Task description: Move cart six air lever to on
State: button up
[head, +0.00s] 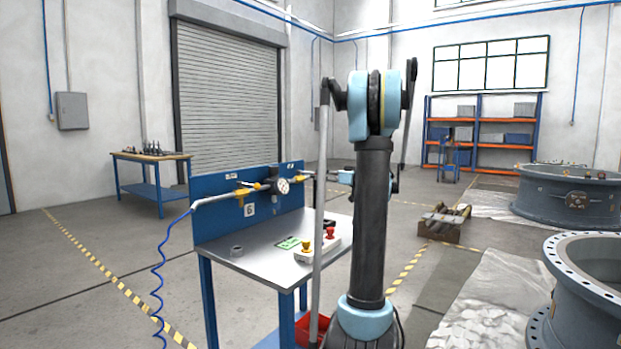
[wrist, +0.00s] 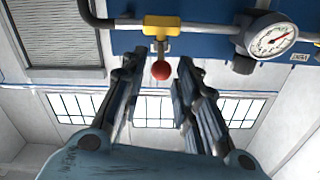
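Cart six (head: 270,262) is a steel-topped cart with a blue back panel carrying a "6" label. A pipe with yellow valves and a round gauge (head: 283,186) runs along the panel. In the wrist view a yellow valve (wrist: 160,27) sits on the pipe with a red ball knob (wrist: 161,70) in front of it. I cannot tell the lever's on or off position. My gripper (wrist: 158,72) is open, its fingers on either side of the red knob with gaps on both sides. In the head view my gripper (head: 328,177) is at the panel's right end, partly hidden by my arm.
The gauge (wrist: 270,38) is right of the valve in the wrist view. A button box (head: 318,250) and a grey ring (head: 237,251) lie on the cart top. A blue hose (head: 160,270) hangs left.

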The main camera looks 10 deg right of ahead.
aim_at(308, 173)
jog(key=x, duration=0.6)
jog(key=shift+w+a, duration=0.2)
jog(key=shift+a, duration=0.05)
grip_shut()
